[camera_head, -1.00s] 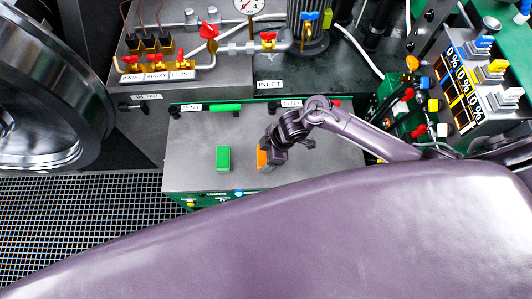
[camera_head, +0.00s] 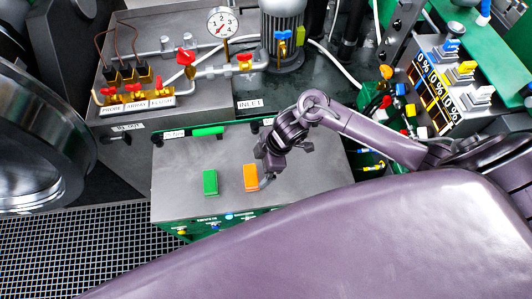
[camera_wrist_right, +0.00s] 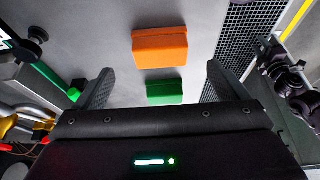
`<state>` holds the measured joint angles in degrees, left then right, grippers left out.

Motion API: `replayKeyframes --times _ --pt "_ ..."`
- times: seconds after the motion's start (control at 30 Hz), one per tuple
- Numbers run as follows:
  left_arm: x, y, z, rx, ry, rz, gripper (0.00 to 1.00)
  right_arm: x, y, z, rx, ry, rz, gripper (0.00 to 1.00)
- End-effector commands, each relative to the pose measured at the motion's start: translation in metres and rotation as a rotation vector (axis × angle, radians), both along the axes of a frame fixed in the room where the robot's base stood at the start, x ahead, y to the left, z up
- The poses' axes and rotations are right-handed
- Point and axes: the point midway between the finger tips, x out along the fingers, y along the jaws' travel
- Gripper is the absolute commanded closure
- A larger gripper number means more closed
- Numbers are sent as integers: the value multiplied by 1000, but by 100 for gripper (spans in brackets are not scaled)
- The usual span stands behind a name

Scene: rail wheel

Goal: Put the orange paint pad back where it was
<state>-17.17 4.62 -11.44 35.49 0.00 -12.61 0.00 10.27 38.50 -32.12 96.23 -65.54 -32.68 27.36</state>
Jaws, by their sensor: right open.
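The orange paint pad (camera_head: 251,177) lies on the grey top of the box (camera_head: 178,169), to the right of the green pad (camera_head: 210,182). My right gripper (camera_head: 267,177) is just to the right of the orange pad in the head view, apart from it. The orange pad (camera_wrist_right: 160,47) lies beyond the fingertips there, with the green pad (camera_wrist_right: 164,91) nearer the gripper's body in the picture. My left gripper is not in view.
A panel with red-handled valves (camera_head: 134,97) and a gauge (camera_head: 221,22) stands behind the box. A control block with coloured switches (camera_head: 447,84) is at the right. A large metal wheel (camera_head: 40,145) is at the left. The box top's front left is clear.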

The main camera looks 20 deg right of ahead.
Motion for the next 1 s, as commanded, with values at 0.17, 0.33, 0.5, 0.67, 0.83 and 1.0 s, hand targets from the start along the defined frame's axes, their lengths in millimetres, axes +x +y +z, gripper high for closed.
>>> replayKeyframes --times 0.17,0.33,0.5,0.67,0.83,1.0 --pt "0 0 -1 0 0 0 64 -3 -12 29 -1 -3 1 6" --pt "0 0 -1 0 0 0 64 -4 -17 42 0 0 1 6" --pt "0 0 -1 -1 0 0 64 -5 -17 45 1 1 0 6" --pt "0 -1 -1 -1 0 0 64 -5 -17 44 1 1 0 6" --pt "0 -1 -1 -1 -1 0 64 -5 -17 44 1 1 0 6" --pt "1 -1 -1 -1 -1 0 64 -5 -17 44 1 1 0 6"
